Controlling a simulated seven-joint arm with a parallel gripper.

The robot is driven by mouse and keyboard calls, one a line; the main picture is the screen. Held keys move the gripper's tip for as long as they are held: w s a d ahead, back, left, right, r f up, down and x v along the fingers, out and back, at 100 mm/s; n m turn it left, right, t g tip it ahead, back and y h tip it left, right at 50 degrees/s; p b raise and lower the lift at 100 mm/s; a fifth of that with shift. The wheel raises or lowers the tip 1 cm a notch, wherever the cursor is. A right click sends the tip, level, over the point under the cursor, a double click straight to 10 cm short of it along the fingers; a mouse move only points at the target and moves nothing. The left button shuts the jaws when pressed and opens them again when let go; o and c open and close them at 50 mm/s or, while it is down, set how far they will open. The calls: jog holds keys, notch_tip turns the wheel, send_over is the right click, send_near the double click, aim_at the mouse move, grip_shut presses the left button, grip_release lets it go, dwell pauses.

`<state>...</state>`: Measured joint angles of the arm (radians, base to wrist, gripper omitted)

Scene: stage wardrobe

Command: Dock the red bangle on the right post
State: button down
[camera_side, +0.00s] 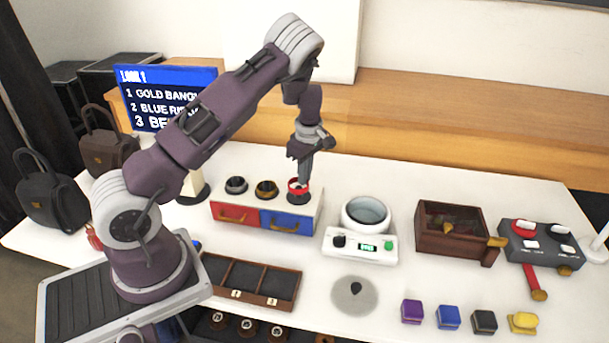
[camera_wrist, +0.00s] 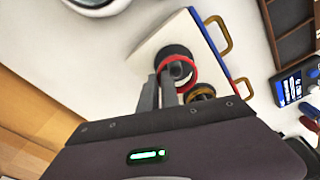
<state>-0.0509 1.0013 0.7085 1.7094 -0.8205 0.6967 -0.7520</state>
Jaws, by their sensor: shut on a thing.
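The red bangle (camera_side: 298,185) is at the right post (camera_side: 298,198), a dark round stand on the top right of the drawer cabinet. In the wrist view the red bangle (camera_wrist: 192,72) shows at the upper part of the dark post (camera_wrist: 172,53). My gripper (camera_side: 302,178) points down over this post, and in the wrist view its fingers (camera_wrist: 166,84) are shut on the bangle's near rim. The fingers hide part of the rim, and I cannot tell whether the bangle is fully seated. The middle post holds a gold bangle (camera_side: 266,187).
The cabinet (camera_side: 315,212) has red and blue drawers with brass handles. A grey-topped post (camera_side: 236,185) stands at its left. A white scale with a bowl (camera_side: 366,215) is close on the right, and a compartment tray (camera_side: 285,286) lies in front.

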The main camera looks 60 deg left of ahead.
dwell(0.4)
jog(key=shift+r, duration=0.8)
jog(key=c, duration=1.9)
grip_release()
jog(key=r, duration=0.7)
jog(key=d+r, duration=0.1)
jog(key=r, duration=0.3)
